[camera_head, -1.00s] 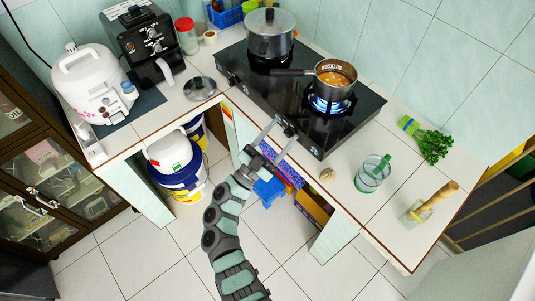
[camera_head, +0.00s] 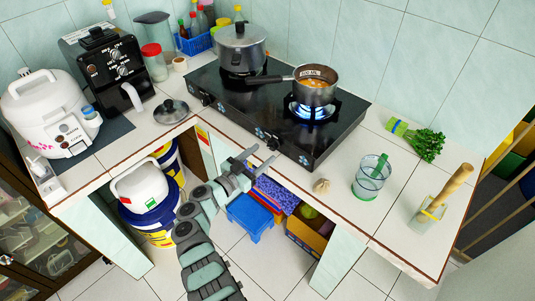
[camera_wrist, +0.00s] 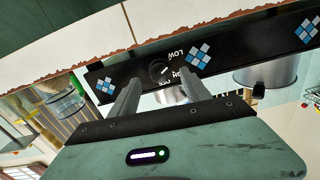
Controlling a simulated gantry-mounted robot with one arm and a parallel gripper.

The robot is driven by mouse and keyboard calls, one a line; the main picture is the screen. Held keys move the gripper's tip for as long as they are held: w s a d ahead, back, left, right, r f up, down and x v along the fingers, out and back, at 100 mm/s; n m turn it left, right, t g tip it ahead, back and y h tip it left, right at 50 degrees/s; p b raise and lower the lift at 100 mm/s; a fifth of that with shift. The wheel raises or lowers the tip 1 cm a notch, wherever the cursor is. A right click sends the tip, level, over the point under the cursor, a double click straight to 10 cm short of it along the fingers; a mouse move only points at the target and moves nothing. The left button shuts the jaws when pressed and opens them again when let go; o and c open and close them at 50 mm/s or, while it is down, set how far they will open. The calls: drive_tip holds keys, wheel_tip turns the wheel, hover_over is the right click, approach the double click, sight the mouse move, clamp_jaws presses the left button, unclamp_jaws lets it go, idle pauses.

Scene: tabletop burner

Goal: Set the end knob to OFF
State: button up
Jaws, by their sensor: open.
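A black two-burner stove (camera_head: 318,140) sits on the counter. Its right-end knob (camera_head: 272,143) is on the front panel below the lit burner; the blue flame (camera_head: 310,112) burns under a small pan (camera_head: 313,90). My gripper (camera_head: 261,157) is open in front of this knob. In the wrist view, the round dark knob (camera_wrist: 160,72) with a pale pointer line shows between my open fingers (camera_wrist: 159,78), beside the word "Low". Its pointer is slanted. I cannot tell whether the fingers touch it. Another knob (camera_head: 208,98) is at the stove's left.
A lidded pot (camera_head: 241,50) stands on the left burner. A loose lid (camera_head: 171,110) lies left. The counter edge runs close by my gripper.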

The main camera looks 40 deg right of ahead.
sight(270, 148)
drive_tip(key=shift+w+d+b, duration=0.2)
drive_tip(key=shift+d+b, duration=0.5)
drive_tip(key=shift+d, duration=1.2)
drive_tip(key=shift+c, duration=0.5)
clamp_jaws()
